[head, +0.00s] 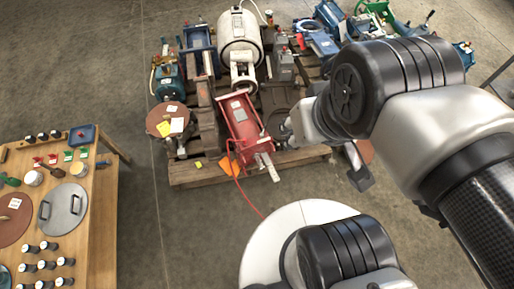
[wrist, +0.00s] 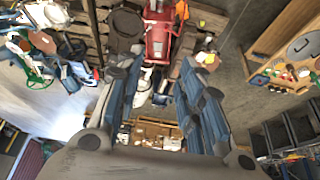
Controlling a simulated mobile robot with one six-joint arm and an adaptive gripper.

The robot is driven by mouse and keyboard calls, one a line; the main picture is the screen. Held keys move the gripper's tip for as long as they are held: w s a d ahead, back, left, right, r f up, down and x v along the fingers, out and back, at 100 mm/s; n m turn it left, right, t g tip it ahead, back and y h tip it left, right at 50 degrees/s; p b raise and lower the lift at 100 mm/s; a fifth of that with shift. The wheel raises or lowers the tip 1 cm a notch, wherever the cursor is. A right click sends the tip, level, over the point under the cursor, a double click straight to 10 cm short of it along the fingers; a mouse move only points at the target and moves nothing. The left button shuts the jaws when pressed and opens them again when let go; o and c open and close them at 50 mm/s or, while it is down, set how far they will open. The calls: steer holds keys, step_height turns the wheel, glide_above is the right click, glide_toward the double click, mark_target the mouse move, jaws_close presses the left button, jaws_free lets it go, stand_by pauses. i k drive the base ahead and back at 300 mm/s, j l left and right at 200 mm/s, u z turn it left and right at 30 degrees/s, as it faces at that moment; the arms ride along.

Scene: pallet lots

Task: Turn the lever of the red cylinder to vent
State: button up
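The red cylinder (head: 241,122) lies on the wooden pallet in the head view, with a pale label on its body and a silver end piece (head: 267,166) toward the pallet's near edge. I cannot tell its lever apart clearly. The red cylinder also shows at the top of the wrist view (wrist: 158,37), beyond the fingertips. My gripper (wrist: 158,68) is open and empty, with its two fingers wide apart on either side of the cylinder's line. In the head view my arm hides most of my gripper.
The pallet (head: 205,176) carries a white tank (head: 240,38), a teal pump (head: 169,80) and other hardware. An orange tag (head: 229,166) and a thin red hose lie near the cylinder. A wooden table (head: 101,228) with small parts stands at left. Bare floor separates table and pallet.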

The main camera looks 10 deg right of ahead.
mark_target(262, 135)
steer(key=i+j+z, duration=0.3)
steer(key=i, duration=0.15)
steer(key=i+j+z, duration=0.3)
steer(key=i+j, duration=0.05)
steer(key=i, duration=0.1)
